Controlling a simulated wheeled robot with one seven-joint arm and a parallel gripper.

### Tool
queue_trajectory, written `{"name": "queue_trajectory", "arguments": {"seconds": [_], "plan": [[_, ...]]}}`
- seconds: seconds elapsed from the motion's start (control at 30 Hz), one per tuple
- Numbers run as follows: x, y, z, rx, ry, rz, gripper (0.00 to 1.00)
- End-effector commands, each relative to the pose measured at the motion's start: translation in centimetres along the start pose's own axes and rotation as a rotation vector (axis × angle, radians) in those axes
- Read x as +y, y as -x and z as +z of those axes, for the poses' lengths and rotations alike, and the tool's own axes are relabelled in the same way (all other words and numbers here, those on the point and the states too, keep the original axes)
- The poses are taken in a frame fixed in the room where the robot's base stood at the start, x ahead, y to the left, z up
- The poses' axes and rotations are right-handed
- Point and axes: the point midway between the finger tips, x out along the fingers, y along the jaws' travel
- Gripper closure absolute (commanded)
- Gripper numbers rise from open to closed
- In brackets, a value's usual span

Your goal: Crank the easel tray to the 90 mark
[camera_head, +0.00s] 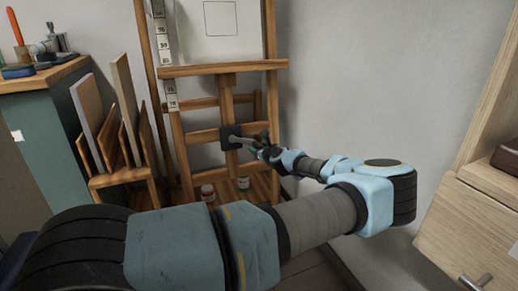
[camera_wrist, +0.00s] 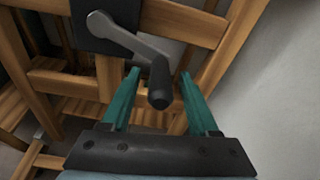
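The wooden easel stands against the wall, with its tray (camera_head: 222,68) as a level ledge beneath a pale canvas (camera_head: 222,20). A white numbered scale strip (camera_head: 163,45) runs up its left side, above and below the tray; its numbers are too small to read surely. The crank (camera_head: 234,138) sits on a dark plate below the tray. In the wrist view the grey crank arm (camera_wrist: 122,37) slants down right to a dark handle (camera_wrist: 159,85). My gripper (camera_wrist: 160,75) is open, its green fingers either side of the handle, with gaps showing.
Jars (camera_head: 208,192) stand on the easel's low base. A rack with boards (camera_head: 126,108) and a green cabinet (camera_head: 45,135) stand left. A wooden drawer unit (camera_head: 470,225) stands right. Bare wall lies right of the easel.

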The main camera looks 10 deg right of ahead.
Motion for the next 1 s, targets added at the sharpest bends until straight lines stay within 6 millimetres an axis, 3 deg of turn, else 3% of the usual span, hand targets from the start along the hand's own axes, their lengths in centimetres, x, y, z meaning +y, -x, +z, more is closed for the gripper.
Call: {"name": "queue_trajectory", "arguments": {"seconds": [0.33, 0.8, 1.0], "plan": [[-0.1, 0.7, 0.1, -0.001, 0.000, -0.001, 0.38], [-0.1, 9.1, 0.1, -0.001, -0.002, -0.003, 0.38], [0.0, 10.7, 0.1, -0.001, 0.001, -0.001, 0.38]]}}
